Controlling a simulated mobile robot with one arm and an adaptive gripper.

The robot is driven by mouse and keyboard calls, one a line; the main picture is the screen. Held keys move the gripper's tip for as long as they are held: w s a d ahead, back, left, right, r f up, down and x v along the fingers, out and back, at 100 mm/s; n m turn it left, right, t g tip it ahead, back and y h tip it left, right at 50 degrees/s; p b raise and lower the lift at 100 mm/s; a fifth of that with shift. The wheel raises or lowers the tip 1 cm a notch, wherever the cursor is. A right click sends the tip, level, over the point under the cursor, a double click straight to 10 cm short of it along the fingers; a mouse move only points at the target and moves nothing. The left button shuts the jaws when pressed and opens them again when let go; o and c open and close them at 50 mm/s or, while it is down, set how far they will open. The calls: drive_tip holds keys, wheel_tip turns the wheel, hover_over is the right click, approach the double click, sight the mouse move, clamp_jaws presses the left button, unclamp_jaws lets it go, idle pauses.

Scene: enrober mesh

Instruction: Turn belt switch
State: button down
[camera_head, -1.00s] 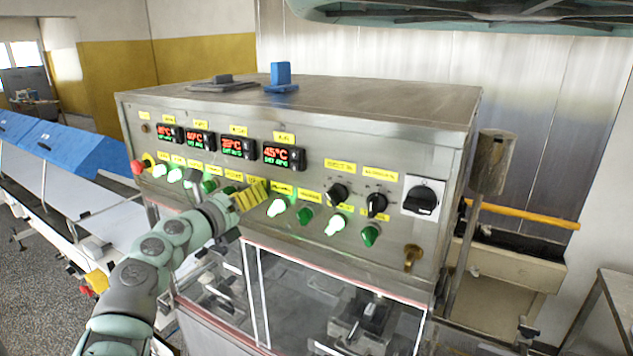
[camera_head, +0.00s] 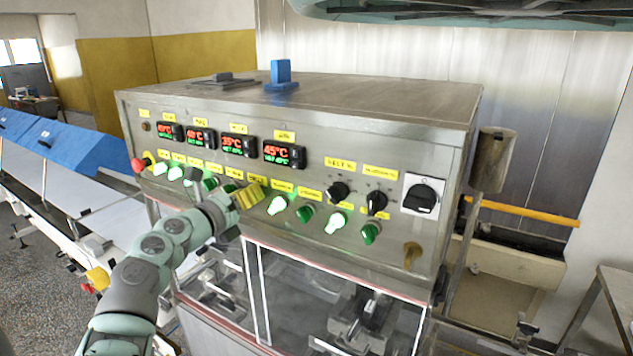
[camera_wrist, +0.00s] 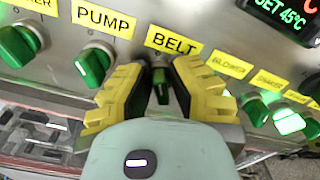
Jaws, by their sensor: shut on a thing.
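The belt switch (camera_wrist: 161,88) is a green knob under the yellow label BELT (camera_wrist: 173,42) in the wrist view. My gripper (camera_wrist: 160,82) has its yellow fingers on both sides of this knob, shut on it, and the fingers hide much of it. The visible part of the knob points roughly up and down in that view and looks unlit. In the head view my gripper (camera_head: 249,193) is at the front of the steel control panel (camera_head: 225,112), and its fingers cover the belt switch there.
Green switches sit close on both sides, including the pump switch (camera_wrist: 92,66) and a lit one (camera_wrist: 288,120). Black dials (camera_head: 376,202), a main switch (camera_head: 423,195) and a red emergency button (camera_head: 138,166) are on the same panel. Clear guard doors (camera_head: 330,300) are below.

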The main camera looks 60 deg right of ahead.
drive_tip(key=shift+r+m+p, duration=0.2)
drive_tip(key=shift+m+p, duration=0.1)
drive_tip(key=shift+p, duration=0.8)
drive_tip(key=shift+m+p, duration=0.7)
drive_tip(key=shift+p, duration=0.55)
drive_tip(key=shift+s+f+m+p, duration=0.15)
drive_tip(key=shift+m+p, duration=0.4)
drive_tip(key=shift+m, duration=0.35)
drive_tip(key=m+b, duration=0.2)
drive_tip(key=m, duration=0.1)
drive_tip(key=m+b, duration=0.1)
drive_tip(key=shift+s+f+m, duration=0.2)
drive_tip(key=shift+f+m, duration=0.1)
drive_tip(key=shift+s+d+m+b, duration=0.1)
drive_tip(key=shift+s+m+b, duration=0.05)
drive_tip(key=shift+m+b, duration=1.4)
drive_tip(key=shift+r+m, duration=0.1)
drive_tip(key=shift+m, duration=0.15)
drive_tip(key=c, duration=1)
unclamp_jaws()
drive_tip(key=shift+r, duration=0.1)
